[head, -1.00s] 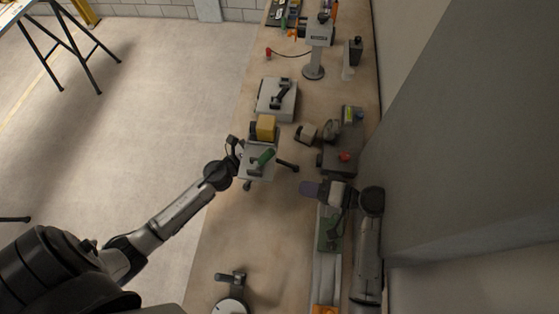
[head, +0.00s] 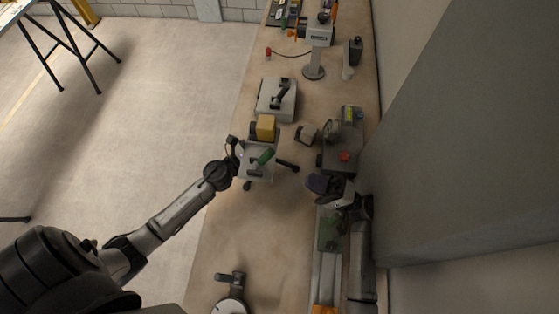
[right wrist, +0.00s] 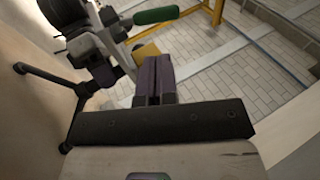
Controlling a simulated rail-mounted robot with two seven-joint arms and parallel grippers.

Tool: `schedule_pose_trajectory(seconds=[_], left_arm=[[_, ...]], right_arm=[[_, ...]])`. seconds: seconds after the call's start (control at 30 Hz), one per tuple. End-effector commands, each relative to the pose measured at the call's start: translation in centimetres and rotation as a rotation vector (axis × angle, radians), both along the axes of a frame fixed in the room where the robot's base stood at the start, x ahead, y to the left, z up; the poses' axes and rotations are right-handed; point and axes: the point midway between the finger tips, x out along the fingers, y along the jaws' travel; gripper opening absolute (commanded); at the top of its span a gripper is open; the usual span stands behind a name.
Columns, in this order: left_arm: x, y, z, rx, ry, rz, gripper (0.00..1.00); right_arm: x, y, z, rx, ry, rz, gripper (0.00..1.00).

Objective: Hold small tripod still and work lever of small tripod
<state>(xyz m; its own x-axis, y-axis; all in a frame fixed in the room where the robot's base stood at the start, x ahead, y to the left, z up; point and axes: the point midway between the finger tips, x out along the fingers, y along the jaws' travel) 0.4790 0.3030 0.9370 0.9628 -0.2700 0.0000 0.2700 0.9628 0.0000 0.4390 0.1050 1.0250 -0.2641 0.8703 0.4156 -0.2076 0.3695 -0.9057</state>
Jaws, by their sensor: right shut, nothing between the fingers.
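The small tripod (head: 256,173) stands on the bench in the head view, with a grey body and dark legs. Its green-gripped lever (head: 264,157) lies over the top. The lever also shows in the right wrist view (right wrist: 156,15), beyond my fingers. My left gripper (head: 236,158) is at the left side of the tripod; its fingers are too small and dark to read. My right gripper (head: 315,183) is right of the tripod, apart from it. In the right wrist view its purple fingers (right wrist: 153,80) are shut together with nothing between them.
A yellow block (head: 265,128) is just behind the tripod, with a grey box with a black handle (head: 277,98) farther back. A dark machine with a red knob (head: 343,157) stands close behind my right gripper.

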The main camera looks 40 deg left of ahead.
Motion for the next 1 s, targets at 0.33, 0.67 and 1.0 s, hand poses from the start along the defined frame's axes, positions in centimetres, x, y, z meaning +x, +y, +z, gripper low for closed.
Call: schedule_pose_trajectory(seconds=[0.33,0.67,1.0], left_arm=[[0.0,0.0,0.1,0.000,-0.001,-0.001,0.00],[0.0,0.0,0.1,0.000,-0.001,-0.001,0.00],[0.0,0.0,0.1,0.000,-0.001,-0.001,0.00]], right_arm=[[-0.6,1.8,0.9,0.001,-0.002,0.002,0.00],[-2.0,6.3,3.0,0.000,0.000,0.002,0.00],[-2.6,8.6,4.1,-0.001,0.001,0.000,0.00]])
